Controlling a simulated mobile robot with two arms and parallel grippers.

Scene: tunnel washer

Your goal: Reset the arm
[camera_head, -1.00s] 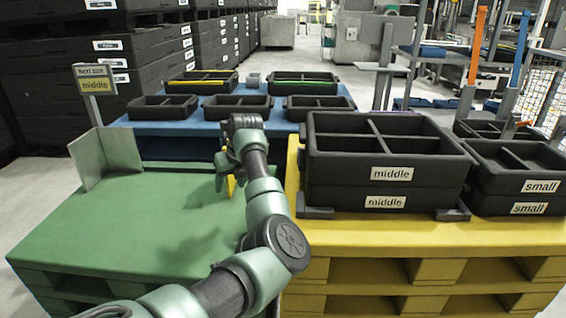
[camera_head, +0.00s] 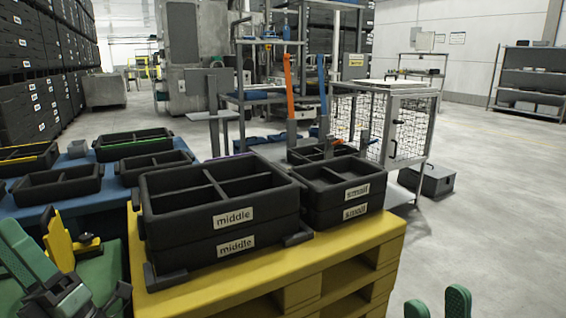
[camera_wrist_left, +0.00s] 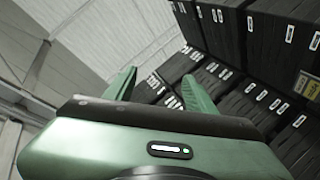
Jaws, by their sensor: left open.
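My right gripper (camera_head: 437,302) shows at the bottom edge of the head view as two green fingertips, apart, with bare floor between and behind them. Nothing is seen between them. The rest of that arm is out of frame. My left gripper (camera_wrist_left: 158,80) shows in the left wrist view with its two green fingers spread and nothing between them. It points up toward the ceiling and tall stacks of black crates (camera_wrist_left: 262,98). In the head view, green and black parts at the lower left corner look like my left arm; whether the fingers are among them is unclear.
A yellow pallet (camera_head: 345,262) carries stacked black crates labelled middle (camera_head: 236,248) and small (camera_head: 357,212). A yellow upright piece (camera_head: 60,243) stands at the left. A blue table (camera_head: 80,215) holds more black trays.

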